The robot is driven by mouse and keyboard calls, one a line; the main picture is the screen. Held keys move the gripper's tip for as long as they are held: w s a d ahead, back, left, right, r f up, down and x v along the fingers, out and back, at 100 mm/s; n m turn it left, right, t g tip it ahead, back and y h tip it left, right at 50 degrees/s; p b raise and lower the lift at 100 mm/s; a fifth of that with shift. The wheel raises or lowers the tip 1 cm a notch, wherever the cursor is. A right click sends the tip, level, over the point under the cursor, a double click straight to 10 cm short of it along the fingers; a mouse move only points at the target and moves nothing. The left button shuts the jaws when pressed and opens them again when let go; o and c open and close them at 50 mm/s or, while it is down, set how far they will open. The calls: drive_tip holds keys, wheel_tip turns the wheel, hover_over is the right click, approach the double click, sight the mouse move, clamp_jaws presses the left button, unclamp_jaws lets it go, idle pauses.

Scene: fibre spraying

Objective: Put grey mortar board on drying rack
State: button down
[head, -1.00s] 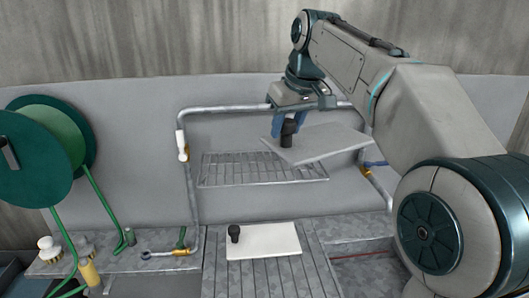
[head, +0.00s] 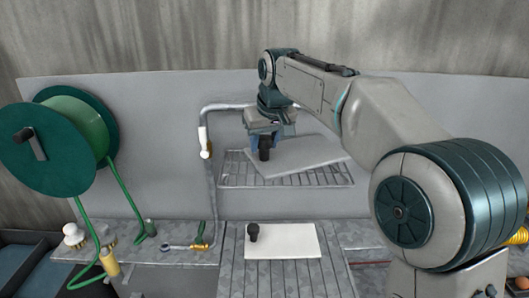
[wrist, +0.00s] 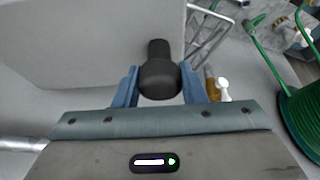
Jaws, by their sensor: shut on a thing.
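The grey mortar board (head: 300,156) is a flat grey plate with a black knob handle (head: 264,152) near its left end. My gripper (head: 263,141) is shut on that handle. In the wrist view the blue fingers (wrist: 158,88) stand on both sides of the black knob, and the board (wrist: 90,40) fills the upper left. The drying rack (head: 236,178) is a wire shelf on the back wall. The board is over the rack and covers much of it, slightly turned. I cannot tell whether the board touches the wires.
A white board (head: 290,241) with a black knob lies on the slatted bench below. A green hose reel (head: 62,140) stands at the left, its hose hanging to the bench. A metal pipe (head: 213,185) with a white-handled valve (head: 204,142) runs beside the rack's left end.

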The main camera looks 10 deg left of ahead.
drive_tip(key=shift+f, duration=2)
drive_tip(key=c, duration=0.9)
unclamp_jaws()
drive_tip(key=shift+r, duration=0.1)
drive_tip(key=v, duration=1.2)
drive_tip(key=s+d+f+m+h, duration=0.1)
drive_tip(key=s+d+f+m, duration=0.2)
drive_tip(key=s+d+f, duration=0.7)
drive_tip(key=s+d+f+m+h, duration=0.1)
drive_tip(key=s+d+f+m, duration=0.3)
drive_tip(key=s+d+f, duration=0.7)
drive_tip(key=s+d, duration=0.2)
drive_tip(key=d, duration=0.5)
drive_tip(key=shift+h, duration=0.3)
